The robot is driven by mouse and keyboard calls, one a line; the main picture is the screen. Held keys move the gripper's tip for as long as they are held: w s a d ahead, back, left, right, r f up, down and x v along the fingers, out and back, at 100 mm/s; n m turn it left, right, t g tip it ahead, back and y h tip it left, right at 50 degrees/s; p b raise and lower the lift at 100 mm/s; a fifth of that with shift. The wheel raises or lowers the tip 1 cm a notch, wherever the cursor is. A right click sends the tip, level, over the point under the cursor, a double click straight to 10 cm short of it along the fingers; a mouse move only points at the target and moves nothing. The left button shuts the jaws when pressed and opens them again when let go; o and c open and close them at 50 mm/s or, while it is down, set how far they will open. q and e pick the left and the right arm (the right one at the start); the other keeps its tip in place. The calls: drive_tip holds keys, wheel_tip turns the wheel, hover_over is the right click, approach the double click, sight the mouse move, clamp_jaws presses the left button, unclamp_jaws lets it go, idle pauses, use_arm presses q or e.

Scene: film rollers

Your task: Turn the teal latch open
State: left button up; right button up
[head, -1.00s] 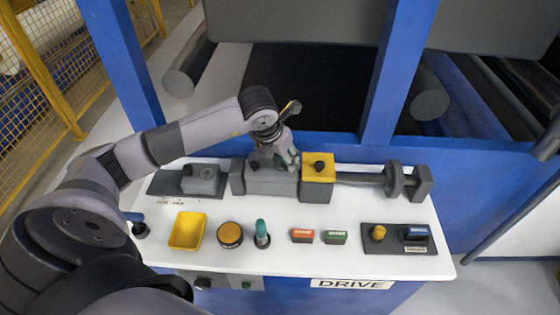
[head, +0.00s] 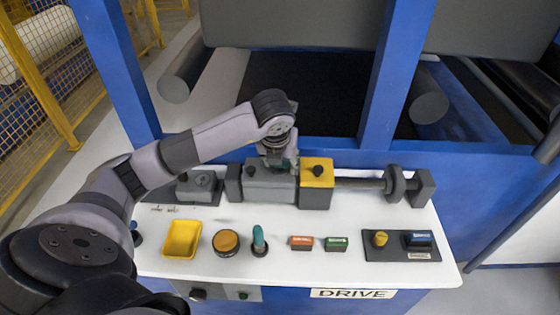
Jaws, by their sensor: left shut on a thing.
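My left gripper (head: 279,157) points down onto the top of a grey block (head: 266,185) on the white panel, just left of the yellow-topped block (head: 317,172). It is shut on the teal latch, and a little teal (head: 293,155) shows at its fingers. The gripper and wrist hide most of the latch, so its exact angle cannot be told. A separate teal-topped lever (head: 259,237) stands upright at the front of the panel, apart from the gripper. My right gripper is not in view.
The white panel (head: 215,212) also bears a yellow tray (head: 182,238), an amber button (head: 226,242), red (head: 301,242) and green (head: 336,243) blocks, and a dark plate (head: 373,252) at right. Blue posts (head: 398,75) rise behind. A grey rod (head: 358,184) runs right from the yellow-topped block.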

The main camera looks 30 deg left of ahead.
use_arm(q)
drive_tip(key=o, duration=1.2)
drive_tip(key=shift+c, duration=0.2)
drive_tip(key=v, duration=1.2)
drive_tip(key=shift+d, duration=0.1)
